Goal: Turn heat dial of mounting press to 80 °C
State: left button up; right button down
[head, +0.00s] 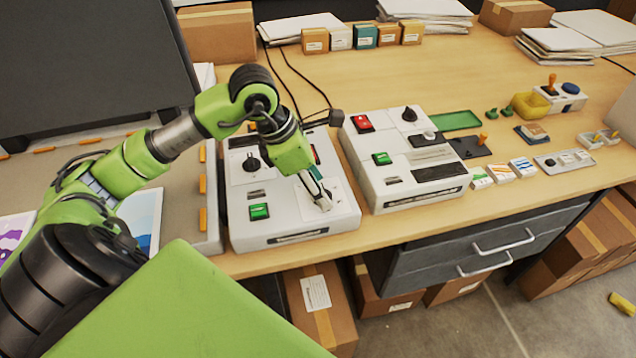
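My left gripper (322,203) points down over a pale square plate (337,193) on the front right of the left white control box (290,225). The fingertips are small and close together; whether they are on a knob there is hidden. This box has a black dial (252,164) at its back left and a green switch (259,211) at its front left. A second white control box (400,190) stands to its right, with a black dial (409,115), a red switch (363,123) and a green switch (381,158). Dial markings are too small to read. My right gripper is out of view.
A large grey machine with a dark panel (85,60) stands at the left. A green tray (455,121), stamps and small card stacks (522,167) lie right of the boxes. Drawers (480,245) and cartons are below the table edge.

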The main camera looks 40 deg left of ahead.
pick_arm(q)
jog(key=shift+c, duration=0.3)
jog(key=c, duration=1)
jog(key=shift+c, duration=0.2)
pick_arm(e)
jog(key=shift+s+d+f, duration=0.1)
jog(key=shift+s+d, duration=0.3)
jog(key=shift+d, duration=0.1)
pick_arm(q)
jog(key=shift+w+m+g+b, duration=0.1)
jog(key=shift+m+g+b, duration=0.2)
jog(key=shift+m+b, duration=0.7)
jog(key=shift+w+a+m+g+h+b, duration=0.1)
jog(key=shift+m+g+h+b, duration=0.35)
jog(key=shift+m+b, duration=0.6)
jog(key=m+g, duration=0.1)
jog(key=m, duration=0.1)
jog(key=m+g+b, duration=0.1)
jog(key=m, duration=0.2)
jog(key=shift+w+m+h, duration=0.15)
jog(key=shift+m+h, duration=0.1)
jog(key=shift+h, duration=0.1)
jog(key=shift+r+m+g+b, duration=0.1)
jog(key=shift+m+g+b, duration=0.35)
jog(key=shift+m, duration=0.65)
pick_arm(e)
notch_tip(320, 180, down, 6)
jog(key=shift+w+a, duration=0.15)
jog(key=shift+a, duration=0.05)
